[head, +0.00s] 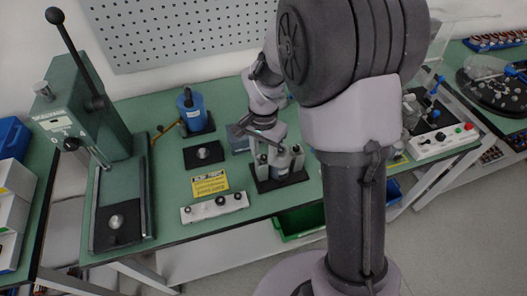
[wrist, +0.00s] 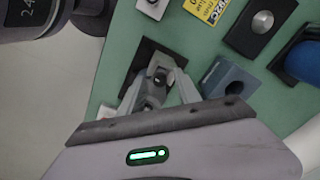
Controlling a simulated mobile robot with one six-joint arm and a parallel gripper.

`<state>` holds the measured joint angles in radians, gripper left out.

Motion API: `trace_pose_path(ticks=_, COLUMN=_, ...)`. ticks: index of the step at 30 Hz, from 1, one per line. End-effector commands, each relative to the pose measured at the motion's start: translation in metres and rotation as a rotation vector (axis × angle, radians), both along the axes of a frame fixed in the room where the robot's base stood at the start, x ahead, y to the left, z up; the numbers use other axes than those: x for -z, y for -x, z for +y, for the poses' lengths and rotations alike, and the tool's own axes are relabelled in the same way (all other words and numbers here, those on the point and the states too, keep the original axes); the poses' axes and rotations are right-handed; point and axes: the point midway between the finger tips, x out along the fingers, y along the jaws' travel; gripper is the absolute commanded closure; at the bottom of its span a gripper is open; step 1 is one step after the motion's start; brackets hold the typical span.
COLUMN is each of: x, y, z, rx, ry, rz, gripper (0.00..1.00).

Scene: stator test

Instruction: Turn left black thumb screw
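A grey metal fixture (head: 281,168) with upright cylindrical parts stands on a black base plate (head: 266,185) near the bench's middle. My gripper (head: 268,146) is just above the fixture's left side and partly hides it. In the wrist view, my gripper's two fingers (wrist: 166,78) point down at the fixture and stand apart. A small dark knob with a pale rim (wrist: 159,79) shows between the fingertips; it looks like a black thumb screw. Whether the fingers touch it I cannot tell. The black plate (wrist: 146,54) shows beyond the fingers.
A blue-grey block (wrist: 229,80) stands close beside the gripper. A blue cylinder (head: 191,108), a yellow label (head: 210,184) and a white control box (head: 214,207) are on the green bench to the left. A green lever press (head: 85,125) stands farther left.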

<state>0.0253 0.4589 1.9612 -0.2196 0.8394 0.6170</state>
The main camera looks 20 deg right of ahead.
Motion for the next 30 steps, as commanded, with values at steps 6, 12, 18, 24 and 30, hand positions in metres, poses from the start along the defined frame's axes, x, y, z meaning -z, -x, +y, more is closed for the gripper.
trace_pose_path(ticks=6, x=-0.018, y=-0.001, z=0.0, rx=0.001, ry=-0.001, rz=-0.002, gripper=0.6)
trace_pose_path(ticks=12, x=-0.086, y=-0.001, z=0.0, rx=0.002, ry=0.0, rz=-0.004, gripper=0.6)
trace_pose_path(ticks=18, x=-0.146, y=-0.001, z=0.0, rx=0.0, ry=0.0, rz=-0.003, gripper=0.6)
trace_pose_path(ticks=24, x=-0.172, y=0.0, z=0.0, rx=0.001, ry=-0.001, rz=-0.001, gripper=0.6)
trace_pose_path(ticks=30, x=-0.174, y=0.0, z=0.0, rx=0.0, ry=0.0, rz=0.0, gripper=0.6)
